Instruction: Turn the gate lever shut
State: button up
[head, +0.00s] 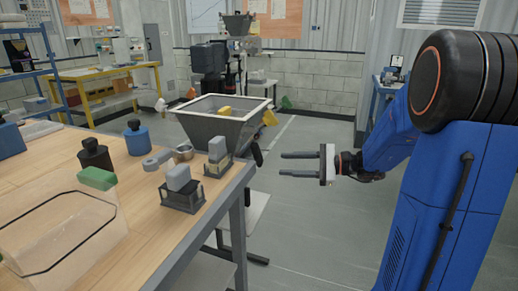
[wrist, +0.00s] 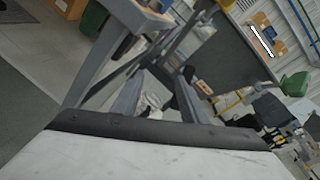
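A grey hopper (head: 207,132) with a pale rim stands at the far right end of the workbench; its dark side also fills the upper right of the wrist view (wrist: 232,62). A black handle-like piece (head: 257,152) shows below the hopper's right side, possibly the gate lever; I cannot tell for sure. A yellow piece (head: 270,118) sits at the hopper's right edge, and a green piece (head: 286,102) shows just beyond. My gripper (head: 282,164) is open and empty, fingers apart and pointing left, a short way right of the black piece. The outlet under the hopper is hidden.
The wooden workbench (head: 150,228) carries a clear bin (head: 60,235), grey blocks in dark holders (head: 182,190), a blue bottle (head: 137,138) and a grey ring-ended part (head: 157,160). Its corner is left of my gripper.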

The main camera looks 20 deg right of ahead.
aim_at(259, 150)
jog(key=w+d+m+t, duration=0.2)
jog(key=w+d, duration=0.2)
jog(key=d, duration=0.1)
jog(key=x, duration=1.7)
jog(key=shift+s+r, duration=0.15)
jog(key=shift+r, duration=0.2)
jog(key=shift+c, duration=0.6)
grip_shut()
